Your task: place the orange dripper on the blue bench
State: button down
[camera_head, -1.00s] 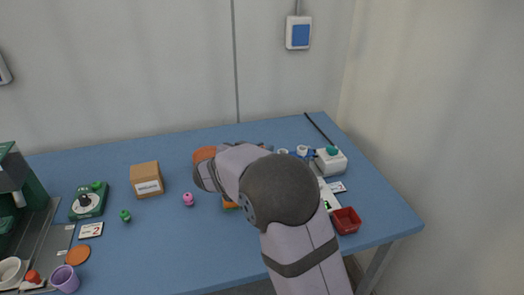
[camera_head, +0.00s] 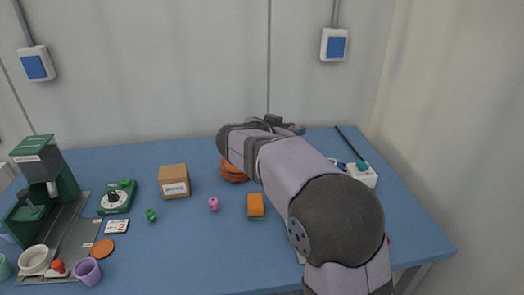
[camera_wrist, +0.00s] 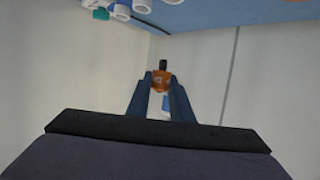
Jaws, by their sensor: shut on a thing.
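In the wrist view my gripper (camera_wrist: 161,86) is shut on a small orange piece with a dark stub, which looks like the orange dripper (camera_wrist: 160,80). The blue bench (camera_head: 180,235) fills the lower head view, and part of it shows at the top of the wrist view (camera_wrist: 220,12). In the head view my gripper (camera_head: 290,126) is above the bench's back edge, against the wall. The dripper is too small and covered there to tell clearly.
Terracotta pots (camera_head: 233,173), an orange-and-green sponge (camera_head: 255,206), a pink piece (camera_head: 213,204) and a cardboard box (camera_head: 174,182) stand mid-bench. A green machine (camera_head: 50,175) and cups crowd the left. A white device (camera_head: 364,175) is at right. The front middle is clear.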

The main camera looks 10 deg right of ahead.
jog(key=s+a+f+n+t+y, duration=0.1)
jog(key=s+a+f+n+y, duration=0.15)
jog(key=a, duration=0.85)
jog(key=s+a+f+n+t+y+b, duration=0.1)
jog(key=s+a+n+t+y, duration=0.15)
jog(key=a, duration=0.75)
jog(key=s+a+f+n+t+y, duration=0.1)
jog(key=s+a+f+n+y, duration=0.15)
jog(key=a, duration=0.85)
jog(key=m+g+h, duration=0.1)
jog(key=m+h, duration=0.2)
send_over(193, 240)
notch_tip(193, 240, down, 3)
jog(key=shift+g, duration=0.25)
jog(key=shift+f+p, duration=0.3)
jog(key=shift+f, duration=4.65)
jog(key=shift+f+b, duration=0.2)
jog(key=shift+b, duration=0.15)
jog(key=c, duration=1.6)
grip_release()
